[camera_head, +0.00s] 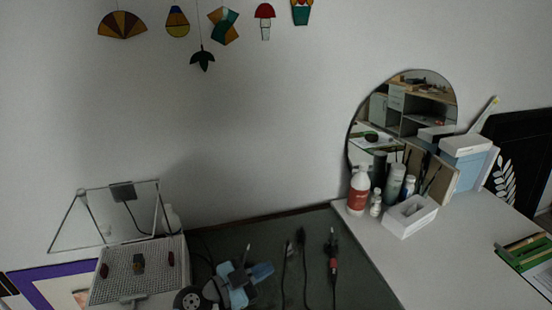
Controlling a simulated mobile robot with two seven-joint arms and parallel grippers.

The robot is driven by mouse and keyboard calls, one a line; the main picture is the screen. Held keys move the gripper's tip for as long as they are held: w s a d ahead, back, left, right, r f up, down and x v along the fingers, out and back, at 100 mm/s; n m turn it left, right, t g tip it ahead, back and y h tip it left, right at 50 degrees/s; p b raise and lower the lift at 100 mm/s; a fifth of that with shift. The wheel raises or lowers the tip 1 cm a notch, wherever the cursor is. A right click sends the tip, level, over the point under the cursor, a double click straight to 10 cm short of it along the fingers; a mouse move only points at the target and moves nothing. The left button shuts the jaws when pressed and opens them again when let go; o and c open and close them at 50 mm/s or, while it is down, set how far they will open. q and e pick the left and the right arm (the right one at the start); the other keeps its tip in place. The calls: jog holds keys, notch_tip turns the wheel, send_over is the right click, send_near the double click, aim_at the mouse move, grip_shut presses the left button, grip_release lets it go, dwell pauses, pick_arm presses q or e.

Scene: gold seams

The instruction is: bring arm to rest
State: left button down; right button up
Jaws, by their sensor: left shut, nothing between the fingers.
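My left gripper (254,275) is low in the picture, left of centre, over the dark green work mat (345,275). It is shut with nothing in it. Part of my left arm shows beside it at the bottom edge. My right gripper is not in view.
A white perforated tray (115,287) with a wire frame (110,191) stands left of my gripper. Dark cables and a red-black tool (332,262) lie to its right. A red-white bottle (359,190), a white box (410,216) and a round mirror (400,115) stand at the right.

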pick_arm(q)
jog(key=a+r+n+t+y, duration=0.5)
jog(key=a+n+t+y, duration=0.5)
jog(key=a+n, duration=0.15)
jog(key=s+a+f+n+g+y, duration=0.55)
jog(key=s+a+y, duration=0.25)
jog(key=a, duration=0.2)
jog(key=s+a+f+m+g+h, duration=0.1)
jog(key=s+f+m+g, duration=0.15)
jog(key=s+g, duration=0.45)
jog(key=s+a+f+m+g+h, duration=0.1)
jog(key=s+f+g+h, duration=0.2)
jog(key=s, duration=0.9)
jog(key=w+d+f+t+p, duration=0.1)
jog(key=w+d+f+t, duration=0.2)
jog(key=f, duration=0.2)
jog(key=w+d+f+t+h+p, duration=0.1)
jog(key=w+d+f+t, duration=0.2)
jog(key=f, duration=0.3)
jog(key=shift+w+d+f+m+t+h+p, duration=0.2)
jog(key=shift+d+m+t+h+p, duration=0.15)
jog(key=shift+t, duration=0.2)
jog(key=shift+r, duration=0.1)
